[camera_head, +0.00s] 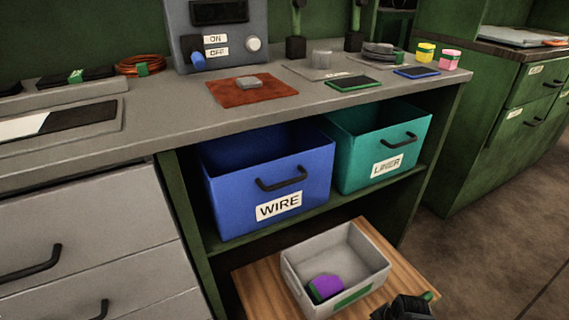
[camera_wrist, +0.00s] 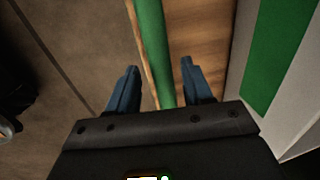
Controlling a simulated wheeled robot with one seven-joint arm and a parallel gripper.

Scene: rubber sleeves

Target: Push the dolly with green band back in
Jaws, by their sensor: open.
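The dolly is a wooden board (camera_head: 245,283) pulled out below the shelf, with a grey bin (camera_head: 375,250) on it. In the wrist view its wood (camera_wrist: 205,30) lies beside the green band (camera_wrist: 152,45), which runs along its outer edge. A small green bit of the band (camera_head: 428,296) shows by my gripper in the head view. My gripper (camera_wrist: 160,66) is open, with one blue-grey finger on each side of the band. I cannot tell whether the fingers touch it. In the head view my gripper (camera_head: 405,306) is at the dolly's front right corner.
The grey bin has a green label and holds a purple and green piece (camera_head: 325,287). Blue WIRE (camera_head: 265,210) and teal LINER (camera_head: 375,150) bins fill the shelf above. Grey drawers (camera_head: 110,235) stand left; floor (camera_head: 475,250) is free at right.

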